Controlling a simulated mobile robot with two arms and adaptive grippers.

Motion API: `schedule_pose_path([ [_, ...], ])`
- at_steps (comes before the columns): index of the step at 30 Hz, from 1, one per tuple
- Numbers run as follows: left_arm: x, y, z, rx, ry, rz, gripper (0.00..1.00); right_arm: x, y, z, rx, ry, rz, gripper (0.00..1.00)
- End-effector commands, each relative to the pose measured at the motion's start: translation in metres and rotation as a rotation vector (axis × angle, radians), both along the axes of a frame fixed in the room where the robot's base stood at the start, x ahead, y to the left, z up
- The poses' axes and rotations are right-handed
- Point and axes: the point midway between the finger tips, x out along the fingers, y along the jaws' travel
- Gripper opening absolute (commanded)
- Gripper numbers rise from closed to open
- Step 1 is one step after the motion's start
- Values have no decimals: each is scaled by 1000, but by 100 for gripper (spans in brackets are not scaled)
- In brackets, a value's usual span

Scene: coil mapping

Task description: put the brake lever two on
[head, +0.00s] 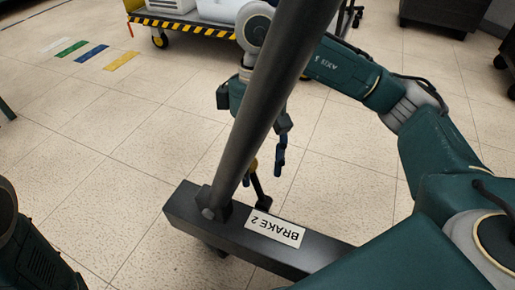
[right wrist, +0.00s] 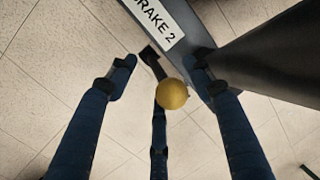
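The brake lever two is a short black lever (right wrist: 152,62) with a yellow ball knob (right wrist: 172,94), beside the dark bar with the "BRAKE 2" label (head: 275,228). In the head view the lever (head: 260,190) rises behind the bar, and its knob (head: 254,166) is partly hidden by the thick grey post. My right gripper (right wrist: 163,74) has its blue fingers spread around the knob, one on each side and one below in the picture, with gaps visible at both sides. In the head view this gripper (head: 266,155) is partly behind the post. My left gripper is not in view.
The slanted grey post (head: 262,95) stands on the dark bar (head: 183,208), close to my right gripper. A cart with a yellow-black striped edge (head: 185,27) is at the back. Coloured floor strips (head: 90,54) lie at left. The floor at left centre is clear.

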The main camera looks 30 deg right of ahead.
Motion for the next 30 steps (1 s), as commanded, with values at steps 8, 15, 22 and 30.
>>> schedule_pose_path([
  [8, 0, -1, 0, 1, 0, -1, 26, 10, -4, 46, 1, -8, -1, 50],
  [15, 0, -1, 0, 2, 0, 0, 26, 18, -7, 90, 2, -6, -2, 50],
  [22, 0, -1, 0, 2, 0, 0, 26, 22, -9, 111, 2, -2, 0, 50],
  [30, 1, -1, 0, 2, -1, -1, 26, 22, -10, 115, 2, -1, 1, 50],
])
